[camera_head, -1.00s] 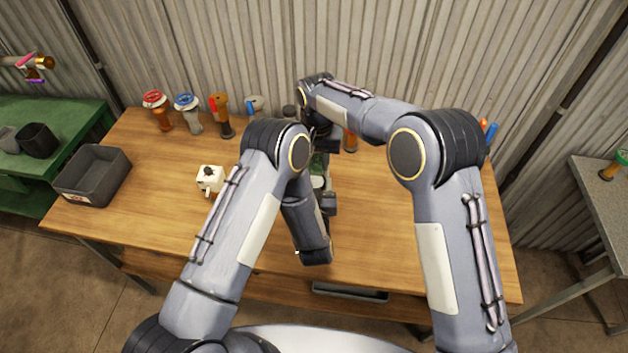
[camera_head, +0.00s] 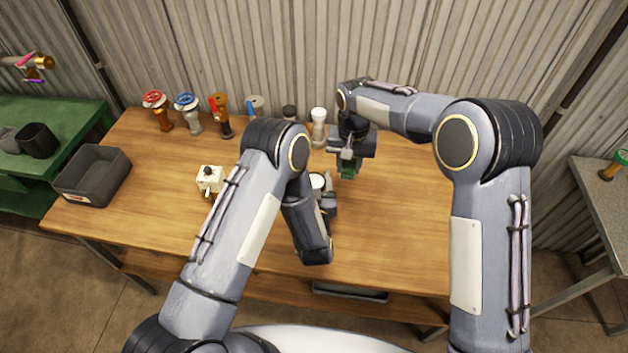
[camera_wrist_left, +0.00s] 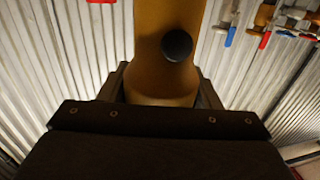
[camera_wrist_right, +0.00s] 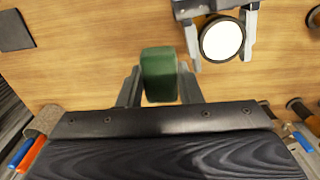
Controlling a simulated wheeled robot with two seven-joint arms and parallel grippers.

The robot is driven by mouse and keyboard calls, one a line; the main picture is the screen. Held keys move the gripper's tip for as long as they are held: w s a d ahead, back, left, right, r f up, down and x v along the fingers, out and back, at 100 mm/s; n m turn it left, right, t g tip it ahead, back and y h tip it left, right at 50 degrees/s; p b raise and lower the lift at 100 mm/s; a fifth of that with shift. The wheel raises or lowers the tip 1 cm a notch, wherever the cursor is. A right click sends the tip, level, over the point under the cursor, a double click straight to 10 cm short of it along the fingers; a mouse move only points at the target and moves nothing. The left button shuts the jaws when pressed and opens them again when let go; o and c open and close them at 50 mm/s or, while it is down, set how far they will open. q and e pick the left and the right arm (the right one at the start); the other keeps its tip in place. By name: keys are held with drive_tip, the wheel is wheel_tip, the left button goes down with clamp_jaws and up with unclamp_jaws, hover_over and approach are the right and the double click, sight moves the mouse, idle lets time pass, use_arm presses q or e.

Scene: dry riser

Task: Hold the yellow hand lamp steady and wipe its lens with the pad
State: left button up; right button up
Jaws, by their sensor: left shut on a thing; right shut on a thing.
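The hand lamp shows its round white lens (camera_head: 317,181) facing up in the head view, beside my left gripper (camera_head: 328,190). In the left wrist view its yellow body (camera_wrist_left: 165,50), with a black knob, stands between the fingers of my left gripper, which is shut on it. The lens also shows in the right wrist view (camera_wrist_right: 222,40). My right gripper (camera_head: 349,160) is shut on a green pad (camera_wrist_right: 159,74). The pad is held to the right of the lens and apart from it. My left forearm hides part of the lamp in the head view.
Several valves, among them a red-wheeled one (camera_head: 155,105) and a blue-wheeled one (camera_head: 188,108), stand along the table's back. A white box-like item (camera_head: 210,179) and a grey bin (camera_head: 93,177) are at the left. The wooden table (camera_head: 400,230) is clear at the right.

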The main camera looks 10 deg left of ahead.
use_arm(q)
drive_tip(key=o, duration=1.3)
drive_tip(key=shift+c, duration=0.2)
drive_tip(key=shift+s, duration=0.1)
